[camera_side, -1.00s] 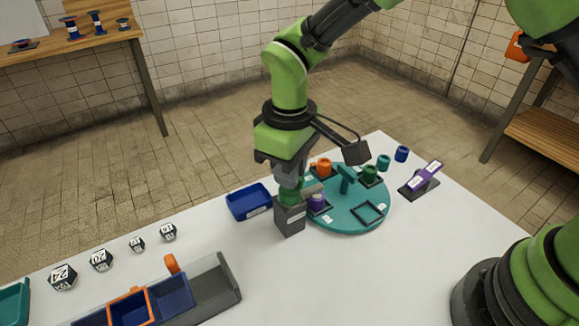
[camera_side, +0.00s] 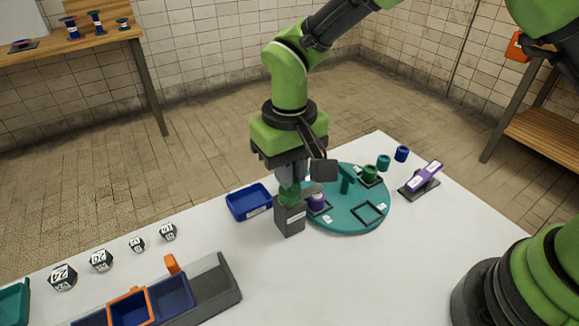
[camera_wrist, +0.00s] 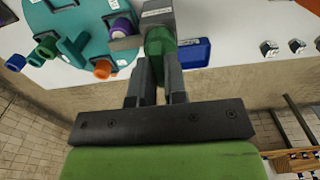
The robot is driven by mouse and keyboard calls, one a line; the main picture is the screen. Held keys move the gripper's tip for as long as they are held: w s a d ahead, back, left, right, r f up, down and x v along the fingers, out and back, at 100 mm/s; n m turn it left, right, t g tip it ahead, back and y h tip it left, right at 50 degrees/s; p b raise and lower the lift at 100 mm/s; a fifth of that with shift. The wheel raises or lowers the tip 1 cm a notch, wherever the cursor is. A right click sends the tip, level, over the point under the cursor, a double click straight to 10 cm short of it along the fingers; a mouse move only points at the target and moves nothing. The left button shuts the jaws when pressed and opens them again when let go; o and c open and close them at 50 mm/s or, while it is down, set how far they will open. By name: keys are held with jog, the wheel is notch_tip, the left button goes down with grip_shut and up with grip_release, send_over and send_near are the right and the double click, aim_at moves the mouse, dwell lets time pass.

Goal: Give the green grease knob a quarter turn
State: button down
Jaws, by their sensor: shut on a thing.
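The green grease knob (camera_side: 289,199) sits on top of a grey box (camera_side: 291,221) on the white table, at the left edge of the teal turntable. My gripper (camera_side: 290,184) points straight down over the box, with its fingers shut on the knob. In the wrist view the green knob (camera_wrist: 159,42) shows between the two grey fingers of my gripper (camera_wrist: 157,62). The fingers hide part of the knob in the side view.
The teal turntable (camera_side: 345,221) with several cups and square frames stands close on the right. A blue tray (camera_side: 249,202) lies just behind left. A purple rocker (camera_side: 424,175) stands further right. Several numbered dice and a divided bin (camera_side: 215,288) are front left.

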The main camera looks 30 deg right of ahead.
jog(key=c, duration=1.2)
grip_release()
jog(key=shift+o, duration=0.2)
notch_tip(320, 180, up, 10)
jog(key=shift+r, duration=0.1)
jog(key=s+d+r+m+t+y, duration=0.1)
jog(key=s+d+r+t, duration=0.1)
jog(key=s+d+r, duration=0.35)
jog(key=s+d+r+m+t+y, duration=0.1)
jog(key=s+d+r+m+t, duration=0.2)
jog(key=s+d, duration=0.6)
jog(key=s+r+t, duration=0.1)
jog(key=s+t, duration=0.1)
jog(key=s, duration=0.2)
jog(key=shift+d, duration=0.15)
